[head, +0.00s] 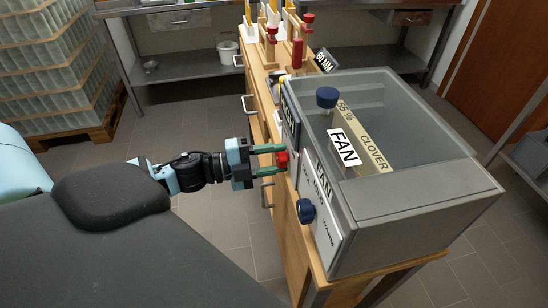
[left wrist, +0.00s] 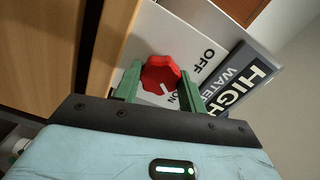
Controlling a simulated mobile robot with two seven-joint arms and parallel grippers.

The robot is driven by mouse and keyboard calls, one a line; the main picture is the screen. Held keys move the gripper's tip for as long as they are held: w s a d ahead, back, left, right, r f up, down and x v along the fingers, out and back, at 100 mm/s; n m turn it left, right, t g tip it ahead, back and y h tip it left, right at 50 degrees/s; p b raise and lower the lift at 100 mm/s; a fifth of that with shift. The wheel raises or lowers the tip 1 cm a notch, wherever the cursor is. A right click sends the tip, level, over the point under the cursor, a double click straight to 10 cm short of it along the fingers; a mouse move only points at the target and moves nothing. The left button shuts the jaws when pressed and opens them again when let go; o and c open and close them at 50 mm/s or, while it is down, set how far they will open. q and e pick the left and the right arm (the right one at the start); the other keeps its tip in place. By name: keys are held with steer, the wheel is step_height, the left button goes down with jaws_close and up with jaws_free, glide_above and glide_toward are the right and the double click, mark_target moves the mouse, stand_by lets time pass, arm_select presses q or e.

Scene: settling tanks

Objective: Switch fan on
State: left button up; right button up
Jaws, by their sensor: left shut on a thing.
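A red lobed knob (head: 282,160) sits on the front of the grey glass-topped tank (head: 430,205), left of a panel marked FAN (head: 323,183). My left gripper (head: 270,160) reaches it from the left, its green fingers on either side. In the left wrist view the red knob (left wrist: 160,74) is between the fingertips of the left gripper (left wrist: 155,82), which is shut on it. The white plate (left wrist: 196,52) behind it reads OFF at upper right and ON, partly covered, below. A white mark shows on the knob's lower right. My right gripper is not in view.
A dark HIGH WATER sign (left wrist: 236,80) is beside the plate. Red-topped items (head: 298,50) stand farther back on the wooden cabinet.

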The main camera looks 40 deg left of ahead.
arm_select(q)
steer(key=o, duration=1)
steer(key=shift+s+a+f, duration=0.1)
steer(key=shift+s+a, duration=0.25)
steer(key=shift+s, duration=0.1)
steer(key=shift+v, duration=3.35)
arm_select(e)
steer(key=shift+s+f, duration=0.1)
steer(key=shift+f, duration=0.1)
